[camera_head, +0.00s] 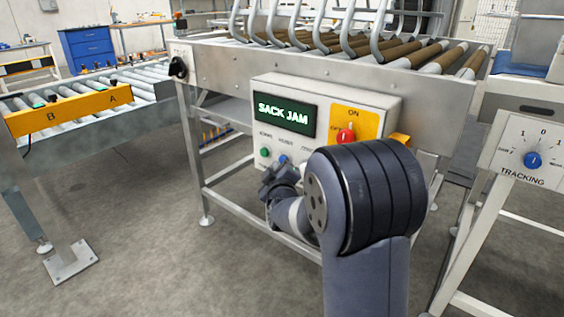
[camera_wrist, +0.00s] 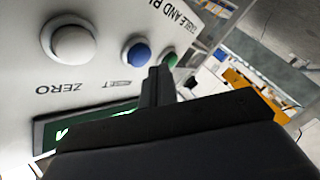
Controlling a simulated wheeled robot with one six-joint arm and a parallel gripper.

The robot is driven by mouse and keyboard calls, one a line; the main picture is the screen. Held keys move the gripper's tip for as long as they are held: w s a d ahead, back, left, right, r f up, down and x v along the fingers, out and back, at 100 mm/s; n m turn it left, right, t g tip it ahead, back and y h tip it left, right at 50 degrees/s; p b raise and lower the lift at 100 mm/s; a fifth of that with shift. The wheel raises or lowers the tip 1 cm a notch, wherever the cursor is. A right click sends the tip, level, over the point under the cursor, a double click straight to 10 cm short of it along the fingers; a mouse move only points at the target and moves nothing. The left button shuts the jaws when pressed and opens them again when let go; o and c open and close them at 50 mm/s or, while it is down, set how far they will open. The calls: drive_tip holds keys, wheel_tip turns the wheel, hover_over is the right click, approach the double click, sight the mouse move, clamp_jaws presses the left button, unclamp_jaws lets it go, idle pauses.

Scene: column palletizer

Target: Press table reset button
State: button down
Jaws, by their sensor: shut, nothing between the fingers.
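The blue reset button (camera_head: 283,160) is on the front of a pale control box (camera_head: 375,98), between a green button (camera_head: 264,152) on its left and a white one hidden behind my arm. In the wrist view the blue button (camera_wrist: 138,53) is by a partly legible "RESET" label, with the green button (camera_wrist: 170,60) and the white ZERO button (camera_wrist: 73,43) on either side. My gripper (camera_head: 271,176) is shut and empty, just below the blue and green buttons. In the wrist view its fingertips (camera_wrist: 160,72) overlap the space beside these two buttons; I cannot tell whether they touch.
The box has a lit display (camera_head: 285,113) reading SACK JAM and a red switch (camera_head: 345,135) on a yellow plate. A TRACKING panel (camera_head: 525,148) stands right, a roller conveyor (camera_head: 110,118) left.

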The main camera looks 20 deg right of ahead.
drive_tip(key=shift+w+d, duration=0.25)
drive_tip(key=shift+d, duration=0.1)
drive_tip(key=shift+w+d+b, duration=0.3)
drive_tip(key=shift+d+b, duration=0.15)
idle(0.9)
drive_tip(key=shift+a, duration=0.1)
drive_tip(key=shift+s+a, duration=0.55)
drive_tip(key=shift+a, duration=0.1)
drive_tip(key=shift+s+a+p, duration=0.25)
drive_tip(key=shift+s+a, duration=0.5)
drive_tip(key=shift+a, duration=0.3)
drive_tip(key=shift+s+a+p, duration=0.25)
drive_tip(key=shift+s+a, duration=0.5)
drive_tip(key=shift+a, duration=0.25)
